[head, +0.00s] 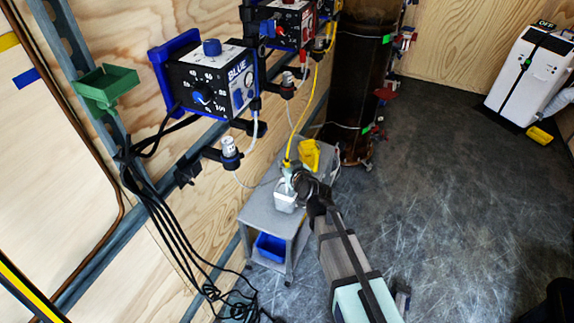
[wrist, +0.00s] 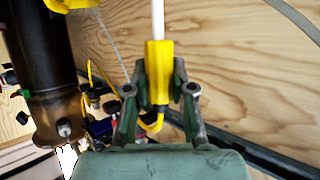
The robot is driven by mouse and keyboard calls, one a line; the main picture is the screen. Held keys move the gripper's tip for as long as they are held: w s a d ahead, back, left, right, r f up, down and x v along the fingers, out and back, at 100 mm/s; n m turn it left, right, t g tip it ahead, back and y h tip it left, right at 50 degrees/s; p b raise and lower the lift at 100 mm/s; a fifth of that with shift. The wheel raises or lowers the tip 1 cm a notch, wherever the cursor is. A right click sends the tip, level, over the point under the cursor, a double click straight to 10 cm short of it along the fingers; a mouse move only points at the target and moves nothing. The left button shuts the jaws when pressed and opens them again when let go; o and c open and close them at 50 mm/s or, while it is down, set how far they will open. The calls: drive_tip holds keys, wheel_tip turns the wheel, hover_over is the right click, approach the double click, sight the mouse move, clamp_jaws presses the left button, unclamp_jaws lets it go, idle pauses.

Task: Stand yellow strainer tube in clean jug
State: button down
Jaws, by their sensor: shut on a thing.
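A yellow strainer tube (wrist: 159,75) is between the fingers of my gripper (wrist: 160,95) in the wrist view. A white length extends from its yellow sleeve toward the top of the picture, and a thin yellow hose curves away below. In the head view my gripper (head: 297,178) is at the grey cart, close to the pale, whitish jug (head: 285,197). The jug stands on the cart's top. My gripper hides part of the tube there, and I cannot tell whether the tube's end is inside the jug.
The grey cart (head: 258,211) stands by the plywood wall, with a blue bin (head: 271,247) on its lower shelf. A yellow container (head: 309,154) sits behind the jug. A blue-framed control box (head: 213,80) hangs on the wall rail. A dark cylinder (head: 360,85) stands beyond the cart. Floor at right is open.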

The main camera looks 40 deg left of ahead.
drive_tip(key=shift+f+b, duration=0.4)
drive_tip(key=shift+b, duration=0.05)
drive_tip(key=c, duration=0.9)
unclamp_jaws()
drive_tip(key=v, duration=1.2)
drive_tip(key=shift+f, duration=0.1)
